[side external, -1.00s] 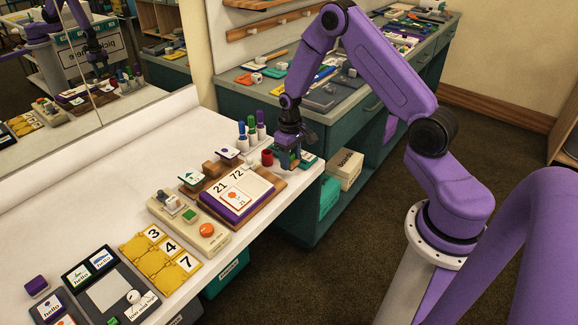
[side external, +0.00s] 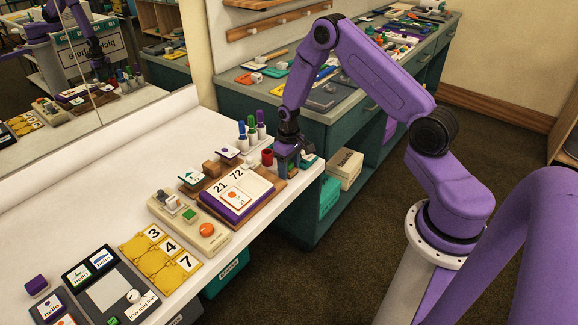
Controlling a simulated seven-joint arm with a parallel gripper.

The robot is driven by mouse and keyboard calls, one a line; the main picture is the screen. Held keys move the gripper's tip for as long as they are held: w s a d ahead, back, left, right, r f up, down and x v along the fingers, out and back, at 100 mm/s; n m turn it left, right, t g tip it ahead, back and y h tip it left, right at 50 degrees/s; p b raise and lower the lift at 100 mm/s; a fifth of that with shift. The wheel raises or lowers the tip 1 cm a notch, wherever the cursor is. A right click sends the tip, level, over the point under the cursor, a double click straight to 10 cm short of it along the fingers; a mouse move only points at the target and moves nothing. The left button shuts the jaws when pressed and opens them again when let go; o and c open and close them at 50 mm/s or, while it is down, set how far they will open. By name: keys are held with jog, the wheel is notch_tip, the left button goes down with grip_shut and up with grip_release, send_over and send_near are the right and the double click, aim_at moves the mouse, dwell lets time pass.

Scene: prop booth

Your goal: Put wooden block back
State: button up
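A small brown wooden block (side external: 210,169) sits on the white table behind the number board. The number board (side external: 236,190) has a wooden base (side external: 268,195) and shows 21 and 72 above a picture card. My gripper (side external: 284,172) points down at the table's right end, beside the right end of the wooden base. It is well to the right of the block and apart from it. The fingertips are small and dark, and I cannot tell their gap or whether anything is between them.
A red cup (side external: 267,157) stands just left of my gripper, with several capped markers (side external: 251,135) behind it. A teal item (side external: 307,160) lies just right of it. A beige button box (side external: 188,222) and yellow number tiles (side external: 160,252) lie left.

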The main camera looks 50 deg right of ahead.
aim_at(289, 163)
notch_tip(289, 163, up, 12)
jog(key=s+a+r+n, duration=0.3)
jog(key=s+a+r, duration=0.25)
jog(key=a, duration=0.55)
jog(key=s+a+r+n, duration=0.3)
jog(key=s+a+r, duration=0.25)
jog(key=s, duration=0.25)
jog(key=s+r+n, duration=0.1)
jog(key=s+n, duration=0.2)
jog(key=s, duration=0.6)
jog(key=s+a+r+n, duration=0.1)
jog(key=s+r+n, duration=0.1)
jog(key=s, duration=0.7)
jog(key=shift+a+n, duration=0.3)
jog(key=shift+n, duration=0.5)
